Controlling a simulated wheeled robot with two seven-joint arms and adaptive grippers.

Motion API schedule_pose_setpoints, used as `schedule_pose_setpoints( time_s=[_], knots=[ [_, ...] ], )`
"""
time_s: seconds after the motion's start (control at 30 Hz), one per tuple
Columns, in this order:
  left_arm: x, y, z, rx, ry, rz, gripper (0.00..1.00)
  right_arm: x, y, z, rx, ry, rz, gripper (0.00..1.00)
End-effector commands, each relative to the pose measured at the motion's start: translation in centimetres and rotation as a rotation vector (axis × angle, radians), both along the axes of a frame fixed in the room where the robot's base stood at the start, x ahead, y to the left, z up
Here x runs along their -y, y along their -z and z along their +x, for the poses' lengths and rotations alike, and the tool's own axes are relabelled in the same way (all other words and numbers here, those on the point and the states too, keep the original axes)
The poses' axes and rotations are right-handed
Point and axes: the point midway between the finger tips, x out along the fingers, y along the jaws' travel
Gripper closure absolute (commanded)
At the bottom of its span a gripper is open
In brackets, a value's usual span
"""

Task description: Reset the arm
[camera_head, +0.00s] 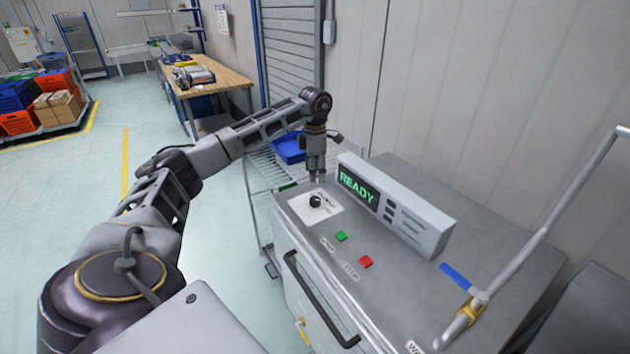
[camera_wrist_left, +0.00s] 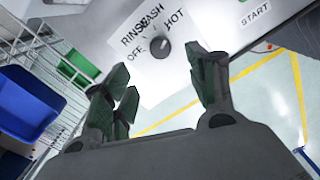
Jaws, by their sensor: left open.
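My left arm reaches in from the left of the head view, and its gripper (camera_head: 316,176) points down above the machine's top near a black dial (camera_head: 315,200). In the left wrist view the gripper (camera_wrist_left: 165,85) is open with nothing between its fingers. The dial (camera_wrist_left: 163,48) shows beyond the fingertips, on a white label reading RINSE, WASH, HOT and OFF. The gripper looks apart from the dial. My right gripper is not in view.
The machine has a READY display (camera_head: 358,189), a green button (camera_head: 341,236), a red button (camera_head: 365,261) and a front handle (camera_head: 315,300).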

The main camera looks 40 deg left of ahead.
Motion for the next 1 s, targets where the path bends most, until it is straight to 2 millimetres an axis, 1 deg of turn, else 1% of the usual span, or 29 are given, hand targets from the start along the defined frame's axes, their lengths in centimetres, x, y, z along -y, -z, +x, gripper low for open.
schedule_pose_setpoints(
  time_s=[0.03,0.2,0.8,1.0],
  knots=[
    [0.0,-0.5,0.0,0.001,0.000,0.000,0.42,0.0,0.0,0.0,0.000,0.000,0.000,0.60],
    [0.0,-1.1,0.0,-0.001,0.000,-0.001,0.42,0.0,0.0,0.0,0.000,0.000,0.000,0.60],
    [0.0,-1.2,0.0,-0.001,0.000,-0.001,0.42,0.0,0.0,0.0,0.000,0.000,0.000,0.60],
    [0.0,-1.8,0.0,-0.001,0.000,-0.001,0.42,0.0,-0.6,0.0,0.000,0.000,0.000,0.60]
  ],
)
